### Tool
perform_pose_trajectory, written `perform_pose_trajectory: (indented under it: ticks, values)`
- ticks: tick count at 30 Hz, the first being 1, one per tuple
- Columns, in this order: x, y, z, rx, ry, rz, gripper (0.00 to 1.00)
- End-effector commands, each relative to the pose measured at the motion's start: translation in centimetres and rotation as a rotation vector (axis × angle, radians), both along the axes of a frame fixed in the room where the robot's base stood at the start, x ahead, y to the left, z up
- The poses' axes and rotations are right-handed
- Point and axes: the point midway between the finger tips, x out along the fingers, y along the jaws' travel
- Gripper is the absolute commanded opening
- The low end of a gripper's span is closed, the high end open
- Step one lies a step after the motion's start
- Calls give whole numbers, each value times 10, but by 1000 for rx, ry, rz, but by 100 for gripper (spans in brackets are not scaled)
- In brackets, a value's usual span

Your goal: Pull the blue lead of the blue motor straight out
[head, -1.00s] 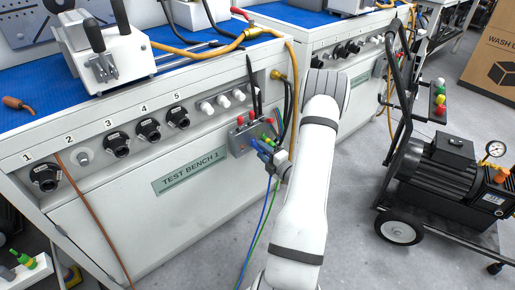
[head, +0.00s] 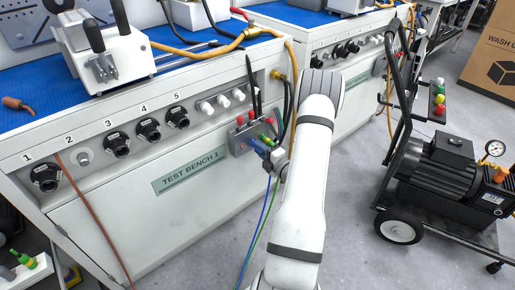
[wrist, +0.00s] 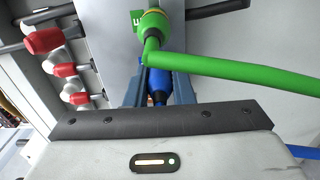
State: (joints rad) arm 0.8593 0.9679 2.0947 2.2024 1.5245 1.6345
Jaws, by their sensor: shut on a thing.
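My gripper (head: 260,146) is at the front of the grey terminal box (head: 240,137) on the bench's front panel. In the wrist view my gripper (wrist: 159,88) is shut with its blue-grey fingers on either side of the blue lead's plug (wrist: 158,86). The blue lead (head: 262,215) hangs from there toward the floor. The plug's far end is hidden under the green lead (wrist: 230,72), so I cannot tell whether it is seated in its socket. No blue motor can be made out.
The green plug (wrist: 153,25) is close above my fingers, and its lead crosses over them. Red terminals (wrist: 45,40) line the left side of the wrist view. Dark cables (head: 287,105) hang beside the box. A wheeled pump cart (head: 440,165) stands at right.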

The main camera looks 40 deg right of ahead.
Motion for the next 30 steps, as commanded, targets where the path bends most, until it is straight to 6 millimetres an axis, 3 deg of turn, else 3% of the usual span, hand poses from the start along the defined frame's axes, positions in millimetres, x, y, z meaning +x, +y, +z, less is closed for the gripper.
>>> perform_pose_trajectory:
  ticks: [30]
  values:
    - [-10, -2, 0, 0, 1, -2, 0]
